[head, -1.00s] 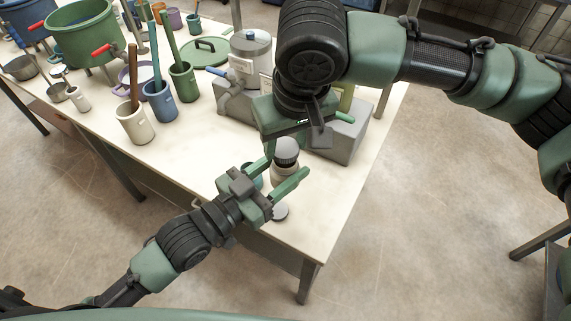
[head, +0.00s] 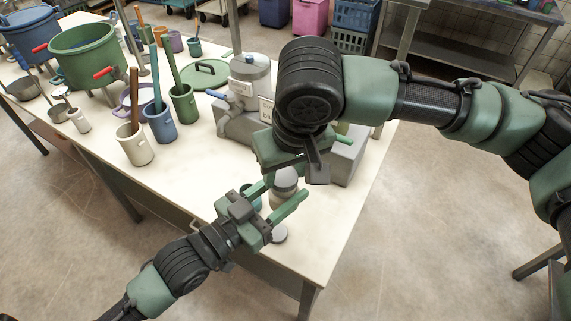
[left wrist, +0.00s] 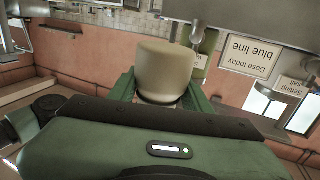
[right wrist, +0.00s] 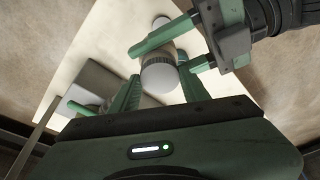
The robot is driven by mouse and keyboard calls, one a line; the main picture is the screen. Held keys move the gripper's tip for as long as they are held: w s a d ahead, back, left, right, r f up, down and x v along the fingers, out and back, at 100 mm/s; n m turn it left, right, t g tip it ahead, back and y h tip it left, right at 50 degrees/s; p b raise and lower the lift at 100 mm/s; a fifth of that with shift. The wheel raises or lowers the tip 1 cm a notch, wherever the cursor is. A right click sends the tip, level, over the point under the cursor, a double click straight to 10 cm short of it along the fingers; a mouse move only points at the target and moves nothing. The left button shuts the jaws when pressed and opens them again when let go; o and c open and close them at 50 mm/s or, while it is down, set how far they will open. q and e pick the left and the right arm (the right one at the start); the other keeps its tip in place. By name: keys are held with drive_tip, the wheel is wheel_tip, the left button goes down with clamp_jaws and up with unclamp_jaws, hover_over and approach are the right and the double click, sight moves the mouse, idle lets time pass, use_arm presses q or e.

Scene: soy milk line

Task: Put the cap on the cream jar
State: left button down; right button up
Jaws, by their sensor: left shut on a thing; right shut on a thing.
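The pale cream jar (head: 284,201) stands near the table's front right corner, between the fingers of my left gripper (head: 280,202). In the left wrist view the jar (left wrist: 160,68) fills the space between the fingers, which are shut on it. My right gripper (right wrist: 160,88) points down over the jar, shut on the round grey cap (right wrist: 159,77). The cap (head: 286,176) is directly above the jar's mouth, in line with it. I cannot tell whether it is seated, as the gripper partly hides the join.
A pale disc (head: 278,234) lies in front of the jar near the table edge. A teal item (head: 252,191) is partly hidden behind my left gripper. A grey machine (head: 240,118) stands behind my right gripper. Mugs with handles (head: 136,146) stand left; the table between is clear.

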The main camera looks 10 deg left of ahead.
drive_tip(key=shift+f, duration=0.55)
idle(0.5)
drive_tip(key=m, duration=0.2)
drive_tip(key=m+h, duration=0.1)
drive_tip(key=shift+s+a+m, duration=0.1)
drive_tip(key=shift+a+m, duration=0.1)
drive_tip(key=shift+m, duration=0.2)
drive_tip(key=m, duration=0.2)
drive_tip(key=m+h, duration=0.1)
drive_tip(key=m, duration=0.1)
drive_tip(key=shift+a+m, duration=0.2)
drive_tip(key=shift+m, duration=0.2)
drive_tip(key=m, duration=0.2)
drive_tip(key=m+h, duration=0.1)
drive_tip(key=m, duration=0.2)
drive_tip(key=shift+a+h, duration=0.1)
drive_tip(key=shift+h, duration=0.2)
drive_tip(key=m, duration=0.2)
drive_tip(key=m+g, duration=0.1)
drive_tip(key=m, duration=0.1)
drive_tip(key=m+h, duration=0.1)
drive_tip(key=m, duration=0.2)
drive_tip(key=shift+w+g, duration=0.3)
drive_tip(key=shift+g, duration=0.1)
drive_tip(key=o, duration=1.3)
